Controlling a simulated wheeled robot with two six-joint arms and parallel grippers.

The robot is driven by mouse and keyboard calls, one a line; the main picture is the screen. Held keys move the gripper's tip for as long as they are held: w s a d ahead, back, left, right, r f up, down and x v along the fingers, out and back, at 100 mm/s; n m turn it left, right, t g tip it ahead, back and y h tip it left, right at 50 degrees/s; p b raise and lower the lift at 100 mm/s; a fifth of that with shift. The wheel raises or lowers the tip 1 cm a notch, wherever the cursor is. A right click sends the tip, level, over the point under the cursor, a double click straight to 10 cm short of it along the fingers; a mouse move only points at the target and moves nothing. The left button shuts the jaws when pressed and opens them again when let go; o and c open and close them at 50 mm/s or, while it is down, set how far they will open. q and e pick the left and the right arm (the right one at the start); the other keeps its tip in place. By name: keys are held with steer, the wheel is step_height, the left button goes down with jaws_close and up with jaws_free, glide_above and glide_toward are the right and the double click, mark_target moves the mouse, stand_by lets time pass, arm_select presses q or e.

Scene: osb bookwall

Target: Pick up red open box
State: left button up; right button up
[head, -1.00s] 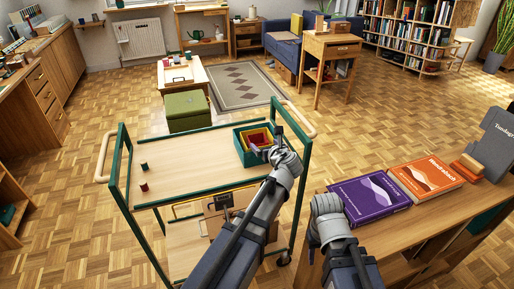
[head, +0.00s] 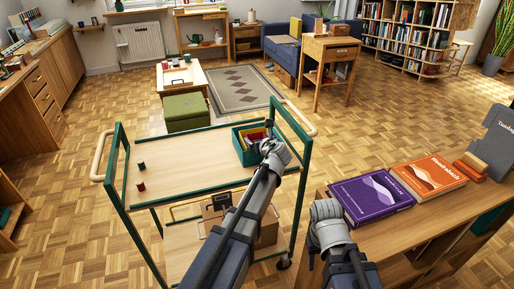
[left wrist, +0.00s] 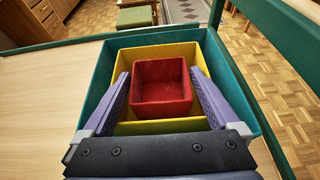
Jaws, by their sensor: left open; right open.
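The red open box (left wrist: 161,86) sits inside a larger yellow open box (left wrist: 189,53), which stands inside a teal open box (left wrist: 232,85). The nest is on the trolley's top shelf, at its right end. My left gripper (left wrist: 162,92) is open, with one purple finger on each side of the red box. The fingers reach inside the yellow box; I cannot tell whether they touch the red one. In the head view my left gripper (head: 267,146) partly hides the boxes. My right gripper (head: 324,208) is empty beside the desk, its fingers hardly visible.
The green-framed trolley (head: 188,166) has raised end rails and two small blocks, one green (head: 141,166) and one red (head: 141,186). A purple book (head: 371,199) and an orange book (head: 428,176) lie on the desk at right. The shelf's middle is clear.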

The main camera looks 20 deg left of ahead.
arm_select(q)
steer(key=c, duration=1)
steer(key=shift+r, duration=0.1)
step_height(320, 180, up, 10)
steer(key=p, duration=1)
